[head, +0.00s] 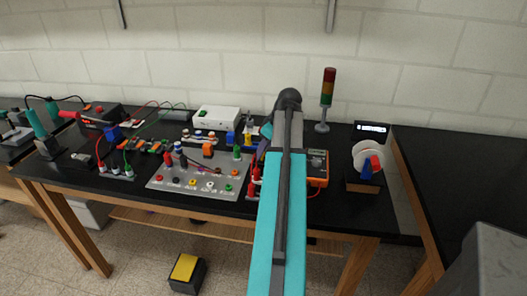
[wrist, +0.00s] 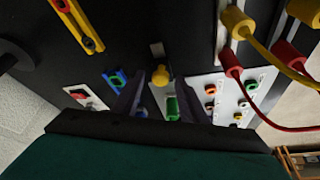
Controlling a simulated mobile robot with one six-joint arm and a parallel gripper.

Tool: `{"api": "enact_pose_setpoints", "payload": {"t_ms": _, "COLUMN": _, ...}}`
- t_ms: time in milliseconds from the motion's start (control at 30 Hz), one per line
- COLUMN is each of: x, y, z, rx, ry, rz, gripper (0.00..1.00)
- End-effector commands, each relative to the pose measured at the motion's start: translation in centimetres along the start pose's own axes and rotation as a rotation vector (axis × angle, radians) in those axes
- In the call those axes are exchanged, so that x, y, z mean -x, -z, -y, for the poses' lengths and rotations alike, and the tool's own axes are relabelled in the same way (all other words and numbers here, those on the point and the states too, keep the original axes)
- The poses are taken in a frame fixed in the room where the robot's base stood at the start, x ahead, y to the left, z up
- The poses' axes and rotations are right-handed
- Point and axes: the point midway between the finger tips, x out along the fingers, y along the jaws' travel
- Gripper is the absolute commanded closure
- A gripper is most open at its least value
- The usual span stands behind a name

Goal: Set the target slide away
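In the wrist view my gripper (wrist: 158,90) shows as two dark grey fingers set apart, with nothing visibly held between them. A yellow knob (wrist: 160,75) shows just past the fingertips. A green block (wrist: 172,106) shows in the gap between them. A blue piece (wrist: 115,78) lies left of the left finger. I cannot tell which thing is the target slide, or whether a finger touches anything. In the head view my own teal and grey arm hides the gripper and part of the bench.
The black bench (head: 350,215) is crowded. A grey socket panel (head: 200,180) stands left of my arm, an orange meter (head: 318,168) right of it. A signal tower (head: 327,95) and a disc stand (head: 364,185) are further right. Cables (wrist: 255,105) loop at right in the wrist view.

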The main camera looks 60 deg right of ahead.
Motion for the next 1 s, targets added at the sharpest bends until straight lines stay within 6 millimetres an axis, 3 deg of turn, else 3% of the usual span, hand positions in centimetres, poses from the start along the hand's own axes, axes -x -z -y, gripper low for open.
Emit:
{"api": "enact_pose_setpoints", "payload": {"t_ms": 467, "x": 0.8, "y": 0.0, "z": 0.1, "rx": 0.001, "ry": 0.001, "rz": 0.0, "gripper": 0.61}}
{"api": "enact_pose_setpoints", "payload": {"t_ms": 1000, "x": 6.7, "y": 0.0, "z": 0.0, "rx": 0.002, "ry": 0.001, "rz": 0.0, "gripper": 0.61}}
